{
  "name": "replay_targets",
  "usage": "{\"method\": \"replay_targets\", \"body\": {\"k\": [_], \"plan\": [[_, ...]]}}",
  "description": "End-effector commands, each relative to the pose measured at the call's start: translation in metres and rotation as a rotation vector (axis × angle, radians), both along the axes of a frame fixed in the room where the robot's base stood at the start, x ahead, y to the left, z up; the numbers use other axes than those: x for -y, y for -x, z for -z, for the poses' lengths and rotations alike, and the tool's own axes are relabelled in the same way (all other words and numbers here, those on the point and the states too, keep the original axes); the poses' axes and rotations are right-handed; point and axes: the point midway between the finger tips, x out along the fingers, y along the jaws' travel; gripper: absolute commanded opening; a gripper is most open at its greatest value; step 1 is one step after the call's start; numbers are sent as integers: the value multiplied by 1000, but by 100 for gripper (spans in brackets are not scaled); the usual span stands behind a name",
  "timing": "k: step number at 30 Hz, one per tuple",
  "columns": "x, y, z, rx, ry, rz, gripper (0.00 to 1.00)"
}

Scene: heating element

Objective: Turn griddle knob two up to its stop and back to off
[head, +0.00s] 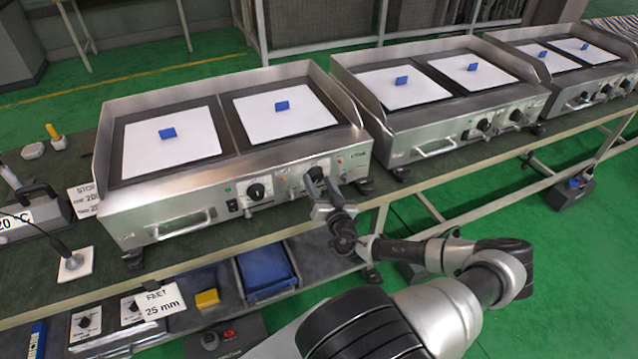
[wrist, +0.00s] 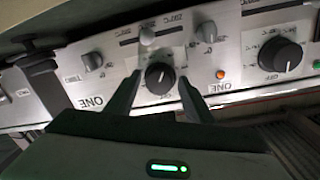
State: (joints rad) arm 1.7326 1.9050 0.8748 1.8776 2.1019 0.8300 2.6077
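The nearest griddle (head: 205,205) is a steel unit with two white plates, each with a blue block on it. Its front panel has a left black knob (head: 256,191) and a right black knob (head: 315,175). My gripper (head: 332,208) is at the right knob and partly covers it. In the wrist view, my gripper (wrist: 160,88) has one finger on each side of a black knob (wrist: 160,77) on a pale dial, with visible gaps. The fingers are open. A light pointer mark shows on the knob, but its exact setting is too small to read.
In the wrist view, another black knob (wrist: 280,55) and an orange lamp (wrist: 221,74) lie to the right, with small grey knobs nearby. A handle (head: 183,225) sticks out at the griddle's lower left. A second griddle (head: 435,95) stands to the right. A blue tray (head: 268,270) is below.

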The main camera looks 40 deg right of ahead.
Motion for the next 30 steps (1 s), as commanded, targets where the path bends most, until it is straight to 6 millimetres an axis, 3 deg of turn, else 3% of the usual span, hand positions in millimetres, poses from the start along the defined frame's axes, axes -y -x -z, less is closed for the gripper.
{"method": "replay_targets", "body": {"k": [10,14,30], "plan": [[0,1,0,-1,2,0,54],[-3,12,0,-3,1,0,54],[-39,129,-6,-3,1,2,54]]}}
